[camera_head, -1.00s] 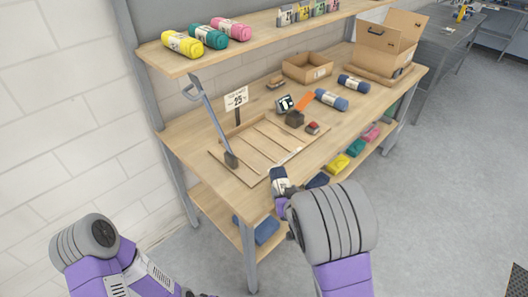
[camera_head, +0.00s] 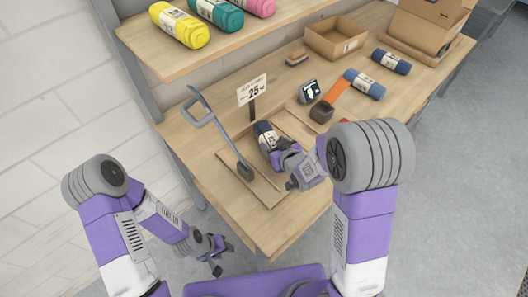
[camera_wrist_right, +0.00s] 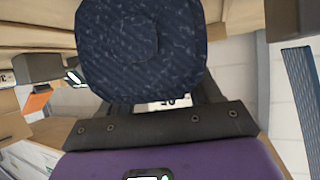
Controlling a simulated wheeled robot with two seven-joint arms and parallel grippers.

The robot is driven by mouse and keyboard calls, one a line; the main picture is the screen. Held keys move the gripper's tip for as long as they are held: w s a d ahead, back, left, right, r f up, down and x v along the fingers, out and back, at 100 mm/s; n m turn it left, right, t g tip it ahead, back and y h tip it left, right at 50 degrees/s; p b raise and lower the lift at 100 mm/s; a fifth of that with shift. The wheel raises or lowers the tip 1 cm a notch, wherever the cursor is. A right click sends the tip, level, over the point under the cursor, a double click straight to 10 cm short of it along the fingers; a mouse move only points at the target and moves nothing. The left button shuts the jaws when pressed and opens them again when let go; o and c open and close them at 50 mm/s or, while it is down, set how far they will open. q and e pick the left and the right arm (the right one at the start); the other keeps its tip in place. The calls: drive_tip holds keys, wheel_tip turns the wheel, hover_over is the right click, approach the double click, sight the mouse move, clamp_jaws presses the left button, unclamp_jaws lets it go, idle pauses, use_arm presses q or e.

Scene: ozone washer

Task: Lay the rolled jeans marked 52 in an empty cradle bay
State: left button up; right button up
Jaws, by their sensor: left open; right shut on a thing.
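My right gripper (camera_head: 281,153) is shut on a dark navy rolled pair of jeans (camera_head: 264,133) with a white label, over the wooden cradle. In the right wrist view the roll's round end (camera_wrist_right: 140,50) fills the upper middle; its label is partly hidden and I cannot read the number surely. The low cradle (camera_head: 262,189) has thin dividers and lies on the bench; the roll and my right arm cover part of its bays. I cannot tell whether the roll touches the cradle. My left gripper (camera_head: 223,259) is open and empty, low in front of the bench.
A grey handle (camera_head: 212,120) rises at the cradle's left, with a 25 sign (camera_head: 252,91) behind. A blue roll (camera_head: 365,84) and a navy roll (camera_head: 391,62) lie right. An overhead shelf (camera_head: 240,40) holds coloured rolls.

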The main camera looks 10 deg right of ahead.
sight(270, 144)
drive_tip(key=r+n+y, duration=0.1)
drive_tip(key=r, duration=0.1)
drive_tip(key=s+a+r+n+y, duration=0.1)
drive_tip(key=r, duration=0.1)
drive_tip(key=r+n+g+y+b, duration=0.1)
drive_tip(key=r, duration=0.1)
drive_tip(key=shift+s+a+r, duration=0.1)
drive_tip(key=shift+s+a, duration=0.1)
drive_tip(key=shift+a, duration=0.1)
drive_tip(key=shift+s+a+r+n+g+y, duration=0.1)
drive_tip(key=shift+s+r+n+g+y, duration=0.1)
drive_tip(key=shift+r+n+g+y, duration=0.45)
drive_tip(key=shift+t+h, duration=0.25)
wheel_tip(270, 144, down, 4)
drive_tip(key=b, duration=0.3)
drive_tip(key=shift+f, duration=0.1)
drive_tip(key=shift+f+b, duration=1.3)
drive_tip(key=shift+f, duration=1.3)
drive_tip(key=shift+f, duration=0.2)
drive_tip(key=o, duration=1.6)
drive_tip(key=shift+r, duration=0.1)
